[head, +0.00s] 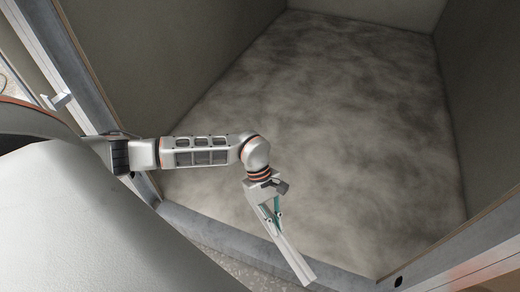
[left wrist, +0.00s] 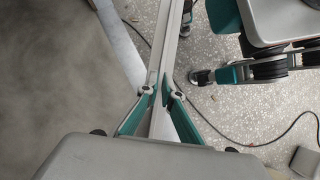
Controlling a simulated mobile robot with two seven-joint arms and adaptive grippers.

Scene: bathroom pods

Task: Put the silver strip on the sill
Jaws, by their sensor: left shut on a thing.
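The silver strip (head: 294,258) is a long, thin, straight metal bar. My left gripper (head: 274,214) is shut on it. In the left wrist view the teal fingers (left wrist: 160,90) close on both sides of the strip (left wrist: 171,45), which runs away between them. The sill (head: 215,232) is the grey band along the pod's front opening. In the head view the strip slants across the sill. In the left wrist view the sill (left wrist: 122,48) lies left of the strip, at an angle to it. I cannot tell the gap between them. My right gripper is not in view.
The pod floor (head: 330,110) behind the sill is mottled grey and bare, with dark walls (head: 160,50) around it. Outside, the speckled floor (left wrist: 220,105) carries a dark cable (left wrist: 288,132) and a small grey block (left wrist: 304,162).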

